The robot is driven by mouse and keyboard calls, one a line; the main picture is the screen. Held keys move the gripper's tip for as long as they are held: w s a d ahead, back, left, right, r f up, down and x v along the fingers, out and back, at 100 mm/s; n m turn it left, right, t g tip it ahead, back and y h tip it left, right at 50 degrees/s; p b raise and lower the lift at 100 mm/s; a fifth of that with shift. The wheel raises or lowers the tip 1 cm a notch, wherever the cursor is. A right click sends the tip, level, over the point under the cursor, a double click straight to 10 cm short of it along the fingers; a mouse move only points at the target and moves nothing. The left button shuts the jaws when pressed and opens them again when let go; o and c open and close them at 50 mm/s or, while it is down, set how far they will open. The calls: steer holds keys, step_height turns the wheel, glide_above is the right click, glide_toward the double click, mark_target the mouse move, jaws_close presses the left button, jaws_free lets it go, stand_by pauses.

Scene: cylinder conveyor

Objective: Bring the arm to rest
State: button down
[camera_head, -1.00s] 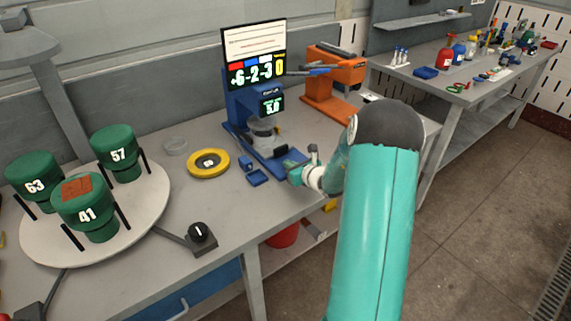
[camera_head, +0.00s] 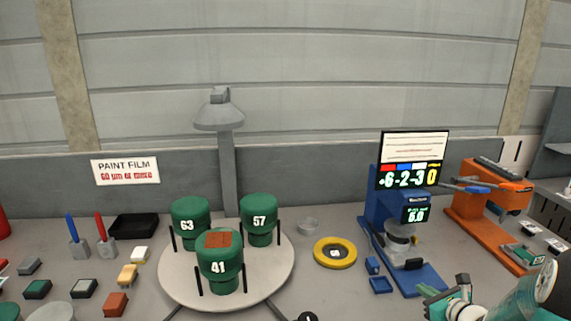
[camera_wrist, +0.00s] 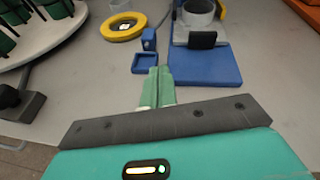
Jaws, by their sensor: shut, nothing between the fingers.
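My gripper (camera_head: 447,300) shows at the lower right of the head view, at the end of my teal arm. In the wrist view my gripper (camera_wrist: 157,82) has its two green fingers side by side, shut and empty. It points toward the blue stand (camera_head: 418,282) and its small blue tray (camera_head: 381,285), apart from both as far as I can tell. The blue stand's base (camera_wrist: 205,70) and the small blue tray (camera_wrist: 145,62) lie just beyond the fingertips in the wrist view. Most of my arm is outside the head view.
A round white turntable (camera_head: 178,281) carries green cylinders 63 (camera_head: 190,215), 57 (camera_head: 259,212) and 41 (camera_head: 219,266). A yellow ring (camera_head: 335,252) lies between it and the stand. An orange machine (camera_head: 487,205) stands at right. Blocks and a black tray (camera_head: 133,226) are at left.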

steer(key=s+a+r+n+g+y, duration=0.2)
steer(key=s+a+r+n, duration=0.1)
steer(key=a+n, duration=0.4)
steer(key=s+a+r+n+g+y, duration=0.1)
steer(key=s+a+r+n+g, duration=0.3)
steer(key=a, duration=0.5)
steer(key=s+a+r+n+g+y, duration=0.1)
steer(key=s+a+r+n+y, duration=0.15)
steer(key=a+n, duration=0.55)
steer(key=s+a+r+n+h, duration=0.1)
steer(key=s+r+n+h, duration=0.2)
steer(key=s+n, duration=0.3)
steer(key=s+a+r+n+g+h, duration=0.1)
steer(key=s+r+n+h, duration=0.2)
steer(key=s+n+h, duration=0.2)
steer(key=shift+s+a+n, duration=0.4)
steer(key=shift+s+n, duration=0.9)
steer(key=shift+s, duration=0.4)
